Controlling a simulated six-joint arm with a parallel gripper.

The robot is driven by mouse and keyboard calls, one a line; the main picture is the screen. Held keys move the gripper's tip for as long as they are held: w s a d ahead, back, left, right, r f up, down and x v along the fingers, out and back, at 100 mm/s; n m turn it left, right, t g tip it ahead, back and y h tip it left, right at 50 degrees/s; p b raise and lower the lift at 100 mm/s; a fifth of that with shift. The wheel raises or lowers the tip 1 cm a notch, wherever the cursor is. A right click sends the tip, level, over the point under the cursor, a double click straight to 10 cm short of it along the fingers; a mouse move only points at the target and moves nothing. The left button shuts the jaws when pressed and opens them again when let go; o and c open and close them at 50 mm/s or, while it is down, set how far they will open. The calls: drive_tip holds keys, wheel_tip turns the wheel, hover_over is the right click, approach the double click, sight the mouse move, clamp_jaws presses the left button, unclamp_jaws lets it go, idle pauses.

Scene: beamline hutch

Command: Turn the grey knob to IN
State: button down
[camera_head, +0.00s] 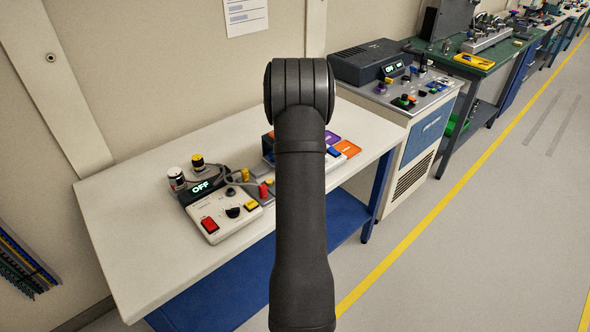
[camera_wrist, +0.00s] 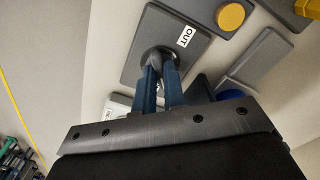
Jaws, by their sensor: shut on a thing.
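In the wrist view, the grey knob (camera_wrist: 158,56) sits on a dark grey plate (camera_wrist: 140,74). A white label reading OUT (camera_wrist: 186,36) is on the plate beside the knob. My gripper (camera_wrist: 161,70) has its two blue fingers closed on the knob, one on each side. The fingers hide much of the knob, and I cannot tell which way it points. A second white label (camera_wrist: 117,106) is partly covered near my gripper; its text is not readable. In the head view my dark arm hides my gripper and the knob.
A yellow round cap (camera_wrist: 231,16) and a blue round part (camera_wrist: 230,94) are near the knob. In the head view, a control box with an OFF display (camera_head: 201,187) stands on the white table (camera_head: 150,254). A cabinet with several knobs (camera_head: 425,92) is beyond.

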drive_tip(key=m, duration=0.4)
drive_tip(key=shift+m, duration=0.4)
idle(0.4)
drive_tip(key=c, duration=1.5)
unclamp_jaws()
wheel_tip(320, 180, up, 18)
drive_tip(key=shift+f, duration=0.25)
drive_tip(key=shift+f, duration=0.15)
wheel_tip(320, 180, down, 17)
drive_tip(key=shift+f, duration=0.1)
